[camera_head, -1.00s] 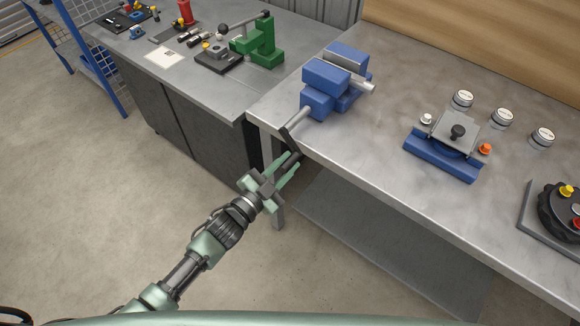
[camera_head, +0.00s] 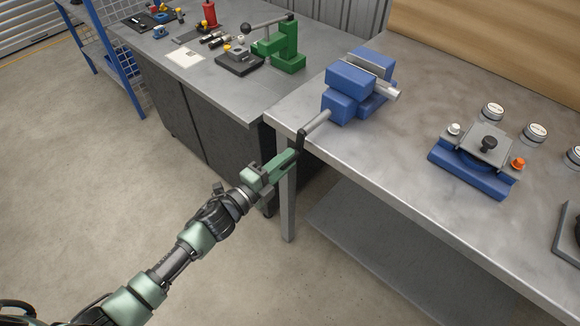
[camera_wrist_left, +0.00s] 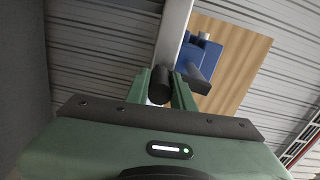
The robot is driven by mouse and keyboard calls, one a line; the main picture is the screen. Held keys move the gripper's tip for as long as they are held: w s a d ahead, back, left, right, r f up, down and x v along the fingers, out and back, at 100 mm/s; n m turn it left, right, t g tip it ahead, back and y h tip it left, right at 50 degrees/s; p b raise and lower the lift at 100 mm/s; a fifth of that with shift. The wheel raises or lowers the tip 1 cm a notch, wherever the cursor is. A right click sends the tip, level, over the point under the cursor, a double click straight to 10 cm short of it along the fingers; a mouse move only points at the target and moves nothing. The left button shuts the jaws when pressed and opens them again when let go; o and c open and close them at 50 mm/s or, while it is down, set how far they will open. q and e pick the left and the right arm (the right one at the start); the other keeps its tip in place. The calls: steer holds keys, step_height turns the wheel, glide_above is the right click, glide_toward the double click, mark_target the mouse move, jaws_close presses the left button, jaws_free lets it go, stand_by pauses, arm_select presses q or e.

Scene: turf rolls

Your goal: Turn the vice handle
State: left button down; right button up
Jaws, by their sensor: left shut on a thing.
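The blue vice (camera_head: 345,90) stands at the left corner of the workbench. Its grey screw shaft (camera_head: 318,124) points out past the bench edge to a black crank handle (camera_head: 302,138). My left gripper (camera_head: 293,156) is at the handle's outer end, just off the bench edge. In the left wrist view the green fingers (camera_wrist_left: 161,88) are shut on the handle's black grip, with the dark crank arm (camera_wrist_left: 200,80) to the right and the blue vice (camera_wrist_left: 200,58) beyond. The fingers hide much of the grip. My right gripper is out of view.
The workbench (camera_head: 400,145) carries a blue fixture (camera_head: 470,172) and several round gauges to the right. A grey cabinet (camera_head: 195,100) with a green press (camera_head: 285,48) stands to the left. A low shelf (camera_head: 380,240) lies under the bench; the floor at left is clear.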

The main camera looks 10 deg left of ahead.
arm_select(q)
steer(key=shift+w+a+r+m, duration=0.1)
steer(key=shift+w+a+m, duration=0.3)
steer(key=shift+m, duration=0.4)
steer(key=shift+a, duration=0.1)
steer(key=c, duration=1.2)
jaws_free()
steer(key=shift+s, duration=0.1)
steer(key=b+v, duration=0.2)
steer(key=v, duration=0.5)
steer(key=shift+s+a, duration=0.25)
